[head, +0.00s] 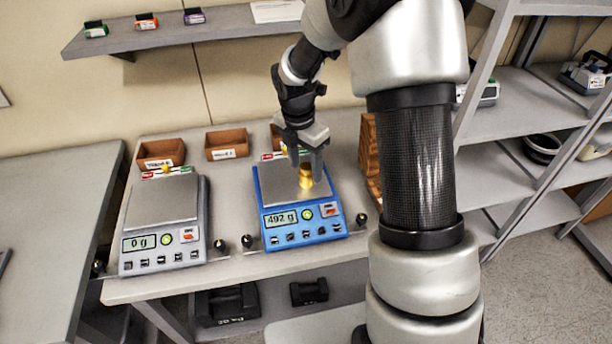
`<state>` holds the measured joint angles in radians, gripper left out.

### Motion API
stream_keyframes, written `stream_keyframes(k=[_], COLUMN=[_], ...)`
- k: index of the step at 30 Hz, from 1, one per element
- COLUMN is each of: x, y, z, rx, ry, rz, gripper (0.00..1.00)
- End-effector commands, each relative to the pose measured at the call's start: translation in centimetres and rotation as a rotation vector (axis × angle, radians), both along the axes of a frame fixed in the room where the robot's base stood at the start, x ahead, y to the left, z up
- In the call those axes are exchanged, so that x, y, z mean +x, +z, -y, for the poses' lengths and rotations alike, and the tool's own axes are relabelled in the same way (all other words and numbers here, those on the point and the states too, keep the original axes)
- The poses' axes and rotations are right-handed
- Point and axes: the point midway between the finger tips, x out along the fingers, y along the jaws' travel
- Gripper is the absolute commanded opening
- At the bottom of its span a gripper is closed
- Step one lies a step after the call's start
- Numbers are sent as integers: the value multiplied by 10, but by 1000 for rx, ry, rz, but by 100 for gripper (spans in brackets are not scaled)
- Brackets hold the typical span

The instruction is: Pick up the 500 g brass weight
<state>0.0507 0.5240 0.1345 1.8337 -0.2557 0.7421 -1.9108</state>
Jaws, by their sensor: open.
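A small brass weight (305,178) stands on the pan of the blue scale (293,236), whose display reads 492 g. Any marking on the weight is too small to read. My gripper (305,163) points down over the pan, with its fingers at the upper part of the weight. The jaws are open, and part of the weight's top is hidden by them. I cannot tell whether a finger touches the weight.
A grey scale (162,216) reading 0 g stands to the left on the same table (232,285). Small brown bins (227,145) line the table's back. A wall shelf (180,34) is above. A shelving rack (500,110) stands at the right.

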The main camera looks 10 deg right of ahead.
Motion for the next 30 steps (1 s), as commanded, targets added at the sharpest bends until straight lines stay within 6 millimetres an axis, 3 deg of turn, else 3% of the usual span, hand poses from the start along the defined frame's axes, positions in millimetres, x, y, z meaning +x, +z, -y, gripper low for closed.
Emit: stream_keyframes(k=[6,14,24,30], x=[0,1,1,2], y=[-29,-32,-31,-30], z=[2,2,2,2], rx=[0,-1,0,0], ry=[0,0,0,0], rz=[-2,-1,-1,1], gripper=[51,51,0,0])
